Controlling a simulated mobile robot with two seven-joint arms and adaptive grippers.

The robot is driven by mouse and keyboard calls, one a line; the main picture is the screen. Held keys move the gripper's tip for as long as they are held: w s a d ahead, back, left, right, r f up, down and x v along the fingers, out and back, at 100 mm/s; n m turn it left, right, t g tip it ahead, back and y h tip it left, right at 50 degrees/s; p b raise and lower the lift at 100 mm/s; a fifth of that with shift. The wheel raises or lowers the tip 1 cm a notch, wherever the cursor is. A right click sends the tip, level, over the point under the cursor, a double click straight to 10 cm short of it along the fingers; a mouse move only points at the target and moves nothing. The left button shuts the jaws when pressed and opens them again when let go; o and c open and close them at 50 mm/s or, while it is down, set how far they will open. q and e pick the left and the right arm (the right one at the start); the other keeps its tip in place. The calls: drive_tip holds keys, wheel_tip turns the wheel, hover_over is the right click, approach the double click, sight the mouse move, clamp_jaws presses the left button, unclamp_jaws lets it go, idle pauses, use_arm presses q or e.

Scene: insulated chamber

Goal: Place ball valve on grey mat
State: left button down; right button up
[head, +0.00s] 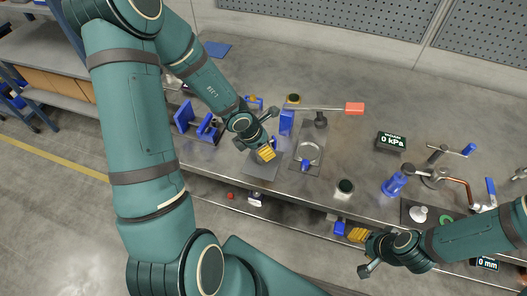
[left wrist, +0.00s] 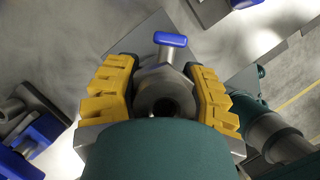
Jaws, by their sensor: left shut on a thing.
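The ball valve (left wrist: 165,88), a metal hex body with an open bore and a blue T-handle, sits between the yellow fingers of my left gripper (left wrist: 165,95) in the left wrist view. My left gripper (head: 266,153) is shut on it. In the head view the gripper hides most of the valve. The grey mat (head: 257,171) lies on the metal bench under and around the gripper; its edge also shows behind the valve in the left wrist view (left wrist: 143,38). I cannot tell whether the valve touches the mat. My right gripper (head: 357,235) is by the bench's front edge, its opening unclear.
A blue vise-like fixture (head: 190,119) stands left of the mat. A dark plate with a metal ring (head: 308,152) is close on the right. A red-ended lever (head: 354,108) reaches across behind it. A vacuum display (head: 391,141) and blue-handled valve parts are farther right.

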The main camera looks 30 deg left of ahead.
use_arm(q)
drive_tip(key=shift+f, duration=0.45)
drive_tip(key=shift+r, duration=0.1)
use_arm(e)
drive_tip(key=shift+f, duration=0.3)
use_arm(q)
drive_tip(key=c, duration=0.5)
unclamp_jaws()
use_arm(e)
drive_tip(key=shift+f, duration=0.15)
